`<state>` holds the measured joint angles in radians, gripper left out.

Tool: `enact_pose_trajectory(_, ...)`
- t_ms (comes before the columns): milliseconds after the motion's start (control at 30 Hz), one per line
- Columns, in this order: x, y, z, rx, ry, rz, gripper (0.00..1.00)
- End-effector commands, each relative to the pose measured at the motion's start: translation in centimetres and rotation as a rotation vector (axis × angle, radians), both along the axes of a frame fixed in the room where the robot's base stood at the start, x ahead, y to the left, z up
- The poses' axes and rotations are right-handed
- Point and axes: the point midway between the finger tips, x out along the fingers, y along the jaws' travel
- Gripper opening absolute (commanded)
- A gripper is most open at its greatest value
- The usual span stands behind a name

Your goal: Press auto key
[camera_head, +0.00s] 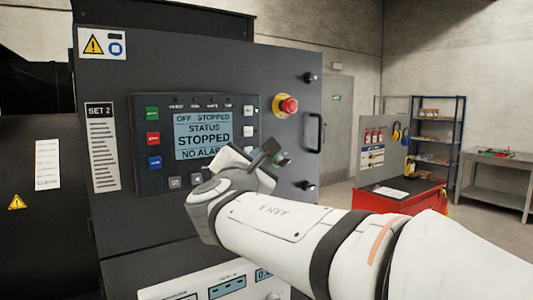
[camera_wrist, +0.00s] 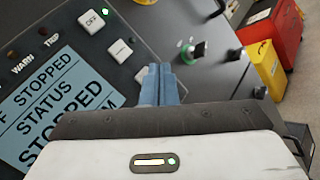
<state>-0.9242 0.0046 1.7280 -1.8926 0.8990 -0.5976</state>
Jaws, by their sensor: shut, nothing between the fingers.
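The dark control panel (camera_head: 195,185) has a blue display (camera_head: 202,136) that reads OFF, STOPPED and NO ALARM. A column of pale keys runs right of the display. The top key (camera_head: 249,111) reads OFF in the wrist view (camera_wrist: 93,22), with a green light beside it. A second pale key (camera_wrist: 120,50) sits below it, its label too small to read. My gripper (camera_head: 268,150) is in front of the panel's lower right.
A rotary switch (camera_wrist: 190,50) with a green light is close right of my fingers. A red emergency stop (camera_head: 289,105) and a door handle (camera_head: 315,133) are on the cabinet door. A red tool cart (camera_head: 400,203) and shelving (camera_head: 435,130) stand behind, right.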

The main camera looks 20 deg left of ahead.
Motion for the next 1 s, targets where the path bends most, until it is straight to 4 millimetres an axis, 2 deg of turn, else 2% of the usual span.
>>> enact_pose_trajectory(1000, 0.67, 0.67, 0.02, 0.000, 0.000, 0.000, 0.00)
